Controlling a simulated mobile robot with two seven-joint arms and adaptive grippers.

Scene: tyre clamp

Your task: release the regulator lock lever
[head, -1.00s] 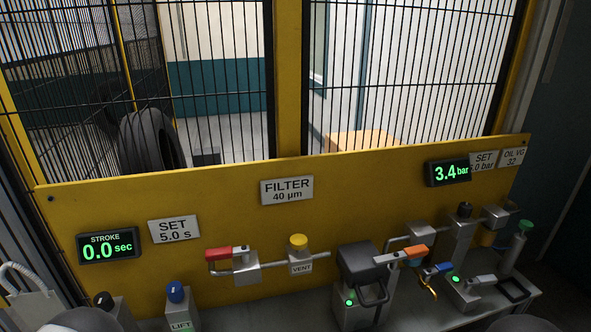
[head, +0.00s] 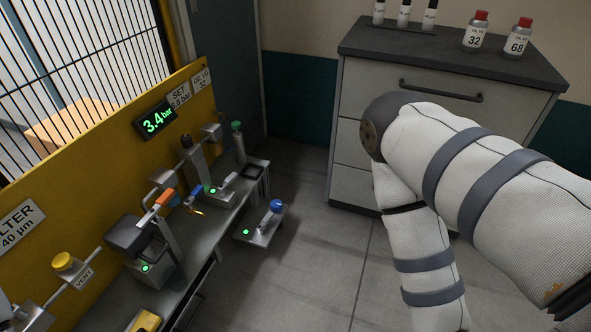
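The regulator lock lever is not labelled, so I cannot tell for sure which lever it is. Several levers show on the valve bench (head: 215,238) at the left in the head view. One has an orange grip (head: 165,197) and stands beside a dark grey block (head: 127,235). A small lever with a blue grip (head: 197,191) sits further back. A black-knobbed upright unit (head: 191,155) stands below the green 3.4 bar display (head: 155,120).
My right arm fills the right side. Behind it stands a drawer cabinet (head: 440,95) with bottles on top. A low plate with a blue knob (head: 276,206) sticks out beside the bench. A yellow panel (head: 95,170) and mesh fence stand at left. The middle floor is clear.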

